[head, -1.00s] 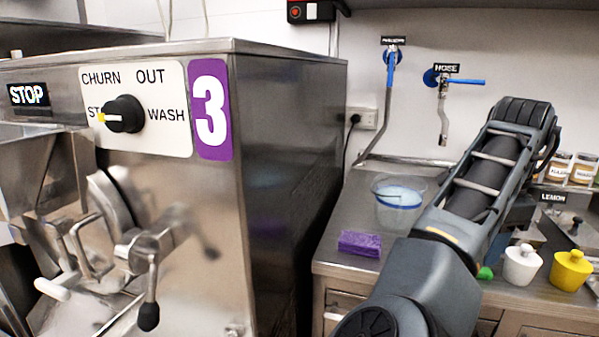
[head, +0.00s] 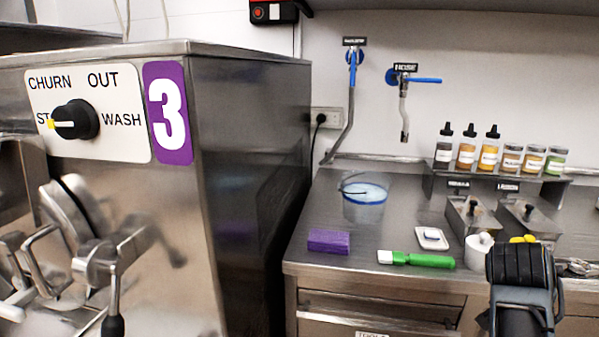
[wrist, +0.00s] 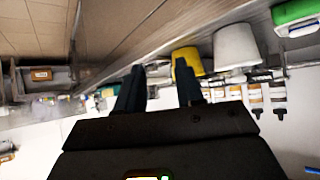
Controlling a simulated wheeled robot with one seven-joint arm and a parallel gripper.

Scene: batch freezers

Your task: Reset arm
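My arm (head: 522,282) is at the lower right of the head view, in front of the counter. The head view does not show its fingers. In the wrist view my gripper (wrist: 158,78) has its two dark fingers apart, with nothing held between them. Beyond the fingertips in the wrist view are a yellow container (wrist: 188,60) and a white container (wrist: 236,47), apart from the fingers as far as I can tell. In the head view the white container (head: 477,250) stands just left of my arm, partly hidden.
Freezer 3 (head: 250,160) fills the left, with its dial (head: 76,120). Bottles and jars (head: 512,158) stand behind.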

